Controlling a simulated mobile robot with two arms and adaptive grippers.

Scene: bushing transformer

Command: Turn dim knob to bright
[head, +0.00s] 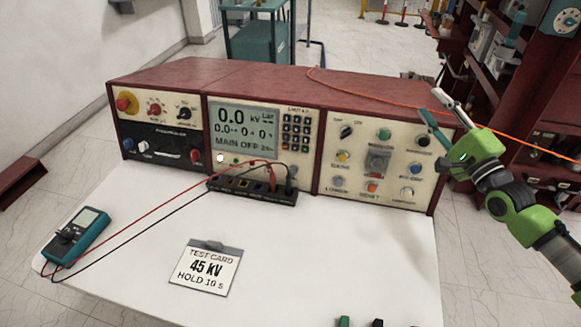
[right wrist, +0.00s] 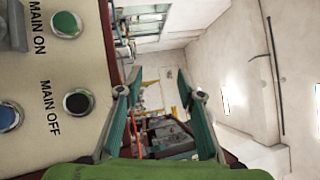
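The control console (head: 270,82) stands on a white table. Its right panel carries a small black knob (head: 346,131) at the upper left; the lettering beside it is too small to read, so I cannot confirm it is the dim knob. My right gripper (head: 431,101) is open and empty at the console's right end, apart from that black knob. In the right wrist view its two fingers (right wrist: 155,92) stand spread with nothing between them. My left gripper is not in view.
In the right wrist view, a green MAIN ON button (right wrist: 66,24) and a black MAIN OFF button (right wrist: 77,102) are close to the gripper. A meter (head: 77,235) with red and black leads and a test card (head: 205,268) lie on the table.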

